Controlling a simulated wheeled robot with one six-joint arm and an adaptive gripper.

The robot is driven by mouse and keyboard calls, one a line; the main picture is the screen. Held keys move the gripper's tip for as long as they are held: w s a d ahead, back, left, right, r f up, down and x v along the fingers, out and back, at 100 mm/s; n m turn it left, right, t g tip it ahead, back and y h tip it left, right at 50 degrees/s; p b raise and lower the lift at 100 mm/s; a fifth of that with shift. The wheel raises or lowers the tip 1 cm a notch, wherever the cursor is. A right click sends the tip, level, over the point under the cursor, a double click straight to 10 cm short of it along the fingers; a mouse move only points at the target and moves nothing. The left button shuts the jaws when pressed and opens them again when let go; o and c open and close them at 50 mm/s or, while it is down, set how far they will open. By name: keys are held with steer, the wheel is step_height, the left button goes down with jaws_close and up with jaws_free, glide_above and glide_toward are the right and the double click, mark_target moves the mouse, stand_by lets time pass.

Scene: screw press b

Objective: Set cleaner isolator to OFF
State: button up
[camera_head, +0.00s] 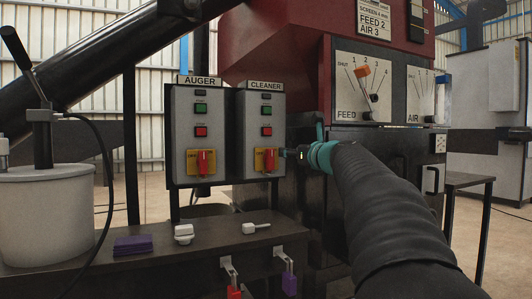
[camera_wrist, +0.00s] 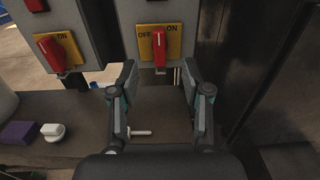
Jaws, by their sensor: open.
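The cleaner isolator is a red rotary handle (camera_head: 270,160) on a yellow plate, low on the grey box labelled CLEANER (camera_head: 260,105). In the wrist view its handle (camera_wrist: 159,46) stands roughly upright, with OFF printed to its left and ON to its right. My gripper (camera_head: 286,153) is just right of the handle in the head view. In the wrist view my gripper (camera_wrist: 158,72) is open and empty. Its two fingers are spread to the left and right below the handle, apparently not touching it. The exact gap in depth cannot be told.
The AUGER box (camera_head: 197,110) with a similar red handle (camera_head: 202,162) stands close to the left. Below is a dark bench (camera_head: 130,262) with a purple block (camera_head: 132,244) and two small white items. The machine's dark side wall (camera_wrist: 250,60) is close on the right.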

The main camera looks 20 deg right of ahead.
mark_target(272, 150)
steer(key=w, duration=0.4)
steer(key=w+p, duration=0.1)
steer(key=w, duration=0.3)
steer(key=w+p, duration=0.1)
steer(key=w, duration=0.4)
steer(key=shift+a, duration=0.3)
jaws_close()
